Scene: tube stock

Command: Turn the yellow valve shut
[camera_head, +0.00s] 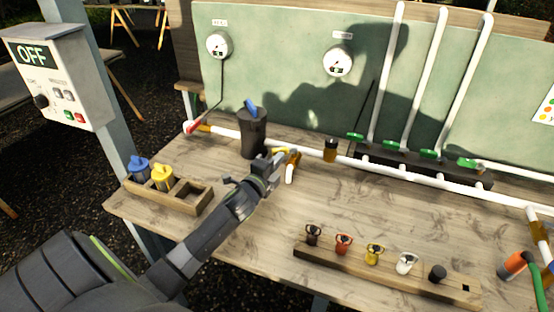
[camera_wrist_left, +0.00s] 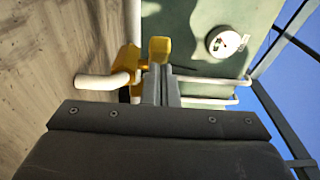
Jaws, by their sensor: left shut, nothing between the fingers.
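The yellow valve (camera_head: 294,159) sits on a white pipe branch on the bench, partly hidden behind my left gripper in the head view. In the left wrist view its yellow body (camera_wrist_left: 128,60) is on the pipe, and its yellow handle end (camera_wrist_left: 160,48) stands just beyond my fingertips. My left gripper (camera_head: 284,157) is shut with nothing between its fingers. Its fingertips (camera_wrist_left: 160,72) are close beside the handle; I cannot tell whether they touch it. My right gripper is not in view.
A black pot (camera_head: 253,135) with a blue-handled item stands left of the valve. A wooden holder (camera_head: 203,205) carries blue and yellow items at left. A wooden rack (camera_head: 325,256) holds several small fittings in front. Green-handled valves (camera_head: 430,153) line the back. The bench centre is clear.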

